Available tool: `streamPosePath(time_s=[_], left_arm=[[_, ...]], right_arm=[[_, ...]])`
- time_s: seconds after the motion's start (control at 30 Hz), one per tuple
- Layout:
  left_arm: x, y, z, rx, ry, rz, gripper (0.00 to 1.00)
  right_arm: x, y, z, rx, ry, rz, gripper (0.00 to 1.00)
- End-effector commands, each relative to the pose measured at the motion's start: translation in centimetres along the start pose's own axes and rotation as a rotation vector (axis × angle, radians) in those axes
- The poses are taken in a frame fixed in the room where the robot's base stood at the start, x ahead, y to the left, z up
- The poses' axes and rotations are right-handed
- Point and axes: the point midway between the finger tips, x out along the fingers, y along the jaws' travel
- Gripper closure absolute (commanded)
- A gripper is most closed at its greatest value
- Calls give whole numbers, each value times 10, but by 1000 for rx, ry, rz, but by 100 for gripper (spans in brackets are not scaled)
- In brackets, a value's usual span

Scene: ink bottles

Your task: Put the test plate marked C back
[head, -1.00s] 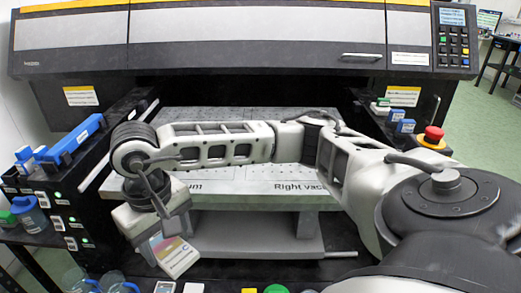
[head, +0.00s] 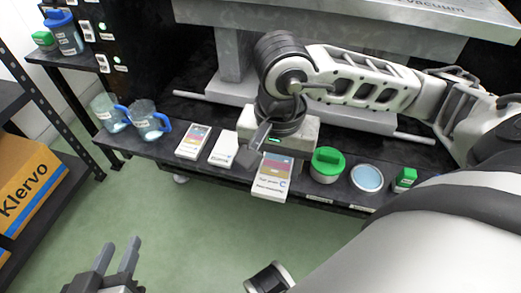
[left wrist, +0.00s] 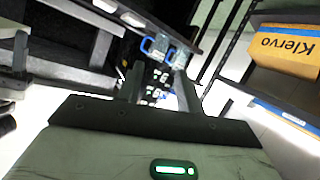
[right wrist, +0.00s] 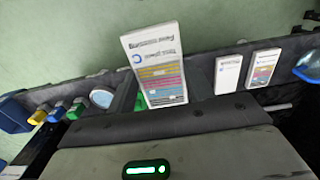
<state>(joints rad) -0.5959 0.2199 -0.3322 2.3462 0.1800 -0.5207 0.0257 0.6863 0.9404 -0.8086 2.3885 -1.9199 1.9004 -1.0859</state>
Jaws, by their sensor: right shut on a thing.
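The test plate marked C (head: 271,182), a white card with coloured bands, is held in my right gripper (head: 268,150). In the right wrist view the plate (right wrist: 155,65) stands out between the two fingers (right wrist: 160,95). In the head view it overlaps the front edge of the narrow shelf (head: 150,148), between a white plate and a green-lidded jar; I cannot tell whether it touches the shelf. My left gripper (head: 118,262) is open and empty, low at the front left, over the floor.
Along the shelf are blue-handled jugs (head: 150,119), a banded plate (head: 193,141), a white plate (head: 223,149), a green-lidded jar (head: 326,165), a round dish (head: 367,178) and a green-capped bottle (head: 404,180). A Klervo box (head: 28,185) sits at left.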

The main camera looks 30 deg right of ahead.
Motion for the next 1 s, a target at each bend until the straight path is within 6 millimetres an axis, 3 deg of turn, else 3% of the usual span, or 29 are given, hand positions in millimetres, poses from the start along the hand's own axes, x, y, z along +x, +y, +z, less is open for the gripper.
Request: streamPosePath(time_s=[0.37, 0.5, 0.7, 0.87, 1.0], left_arm=[[0, 6, -6, -24, 74, 31, 64], [2, 8, -8, -63, 103, 54, 64], [3, 12, -12, -106, 129, 78, 64], [3, 12, -12, -117, 133, 84, 64], [5, 13, -7, -145, 143, 100, 64]], right_arm=[[40, -37, -74, 13, -1, -2, 76], [67, -47, -96, 9, -3, 2, 76], [90, -56, -114, 6, -2, -1, 76], [97, -59, -120, 5, -1, -1, 76], [117, -60, -122, 4, -4, 0, 76]])
